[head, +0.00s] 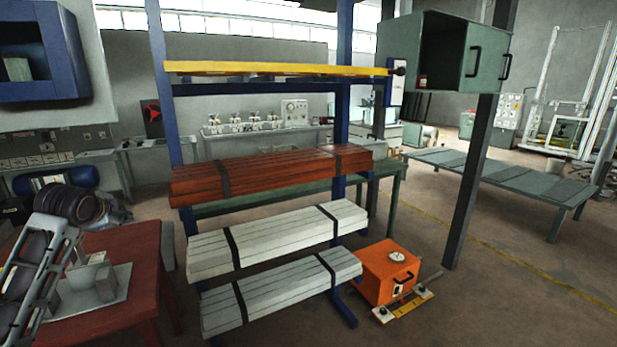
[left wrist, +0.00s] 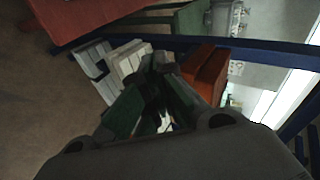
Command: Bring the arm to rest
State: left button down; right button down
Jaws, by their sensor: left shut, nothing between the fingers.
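My left arm (head: 35,275) comes in at the lower left of the head view, raised beside and above the red table. My left gripper (head: 115,210) is a dark shape at the end of the arm, over the far side of that table. In the left wrist view, the fingers of this gripper (left wrist: 160,75) come together and hold nothing. My right gripper is in neither view.
The red table (head: 135,250) bears a grey metal fixture (head: 95,285). A blue-post rack holds red-brown beams (head: 270,172) and white beams (head: 275,240). An orange box (head: 388,272) stands on the floor. A green open cabinet (head: 440,50) hangs at upper right.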

pick_arm(q)
jog(key=s+d+f+n+g+h, duration=0.1)
jog(key=s+d+f, duration=0.3)
jog(key=d+f, duration=0.55)
jog(key=s+d+f+n+g+h, duration=0.15)
jog(key=s+d+f, duration=0.4)
jog(key=f, duration=0.75)
jog(key=s+d+f+n+g+h, duration=0.1)
jog(key=s+d+f+n, duration=0.1)
jog(key=s+d+f, duration=0.35)
jog(key=s+d+f+n+g, duration=0.2)
jog(key=s+d+f+n, duration=0.1)
jog(key=s+d, duration=0.5)
jog(key=s+d+f+n+g+h, duration=0.1)
jog(key=s+d+f+n, duration=0.1)
jog(key=s+d+f, duration=0.45)
jog(key=s+a+f+g, duration=0.1)
jog(key=s+f, duration=0.1)
jog(key=f, duration=1.3)
jog(key=s+a+f+g, duration=0.1)
jog(key=s+f, duration=0.2)
jog(key=f, duration=1.3)
jog(key=s+a+f, duration=0.1)
jog(key=s+f, duration=0.8)
jog(key=s, duration=0.2)
jog(key=s+a+f, duration=0.2)
jog(key=s+f, duration=0.8)
jog(key=shift+s+a+g, duration=0.25)
jog(key=shift+s+g, duration=0.1)
jog(key=shift+s, duration=0.05)
